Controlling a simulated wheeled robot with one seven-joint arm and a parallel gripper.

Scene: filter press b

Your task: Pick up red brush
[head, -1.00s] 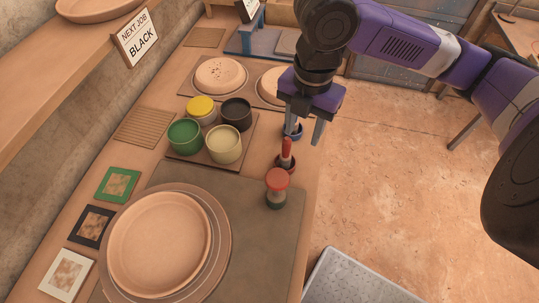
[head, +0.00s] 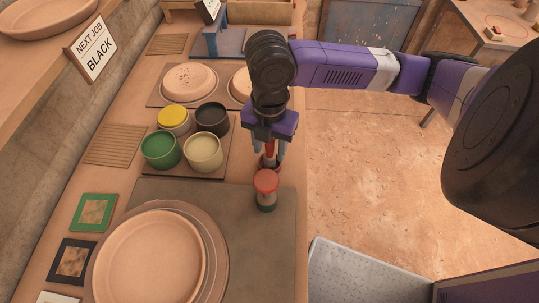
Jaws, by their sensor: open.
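The brush's top is hidden by the gripper body.
Several glaze pots, including a cream one (head: 203,153), sit on a board to the left. A large round dish (head: 150,262) lies front left.

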